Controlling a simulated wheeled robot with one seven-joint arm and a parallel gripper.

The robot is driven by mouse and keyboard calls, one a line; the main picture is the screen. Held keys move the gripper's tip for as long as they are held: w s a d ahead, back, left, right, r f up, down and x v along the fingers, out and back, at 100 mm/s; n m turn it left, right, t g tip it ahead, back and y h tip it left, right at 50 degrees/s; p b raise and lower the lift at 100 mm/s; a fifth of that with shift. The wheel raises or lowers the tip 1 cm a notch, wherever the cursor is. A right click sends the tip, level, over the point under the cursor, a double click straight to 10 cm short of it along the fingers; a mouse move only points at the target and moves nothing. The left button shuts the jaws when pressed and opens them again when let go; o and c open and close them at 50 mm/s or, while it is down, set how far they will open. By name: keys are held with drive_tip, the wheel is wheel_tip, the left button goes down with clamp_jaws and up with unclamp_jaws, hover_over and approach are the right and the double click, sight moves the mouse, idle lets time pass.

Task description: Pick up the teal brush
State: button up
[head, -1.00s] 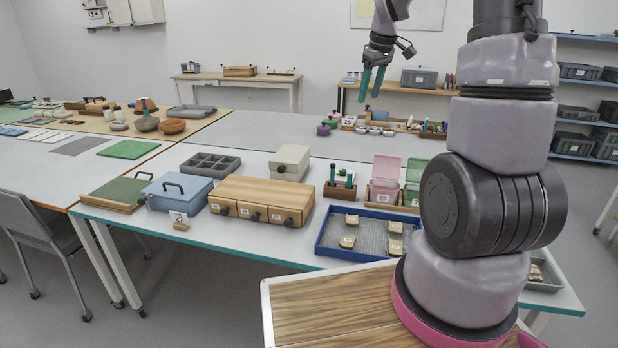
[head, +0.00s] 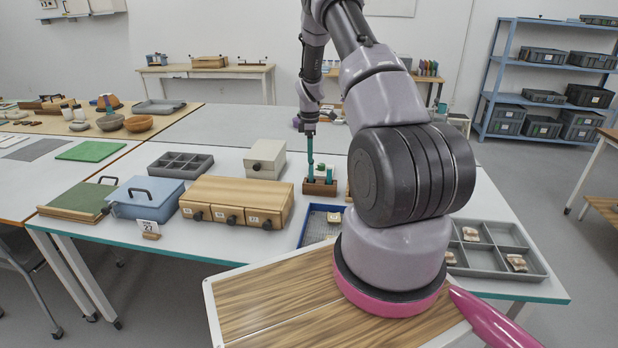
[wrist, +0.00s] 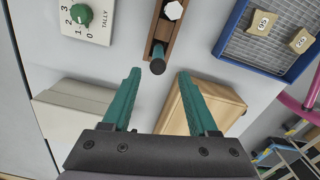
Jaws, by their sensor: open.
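The brown wooden holder (head: 319,188) stands on the table just right of the drawer box, with teal upright pieces in it. In the wrist view the holder (wrist: 166,33) is at the top centre. A round dark teal end (wrist: 158,64), apparently the teal brush seen from above, stands at its near end. A white hexagonal top shows further along the holder. My gripper (wrist: 158,75) is open and empty, its teal fingers on either side of the brush's line, the brush end just ahead between the tips. In the head view my gripper (head: 310,152) points down above the holder.
A wooden drawer box (head: 240,201) and a pale grey box (head: 266,159) stand left of the holder. A blue mesh tray (wrist: 270,62) with numbered tiles lies to its right. A white tally board (wrist: 86,20) with a green knob is near. My arm hides part of the table.

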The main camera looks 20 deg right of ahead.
sight(311, 167)
drive_tip(key=f, duration=0.7)
drive_tip(key=shift+w+d, duration=0.1)
drive_tip(key=shift+d, duration=0.15)
drive_tip(key=shift+r, duration=0.1)
clamp_jaws()
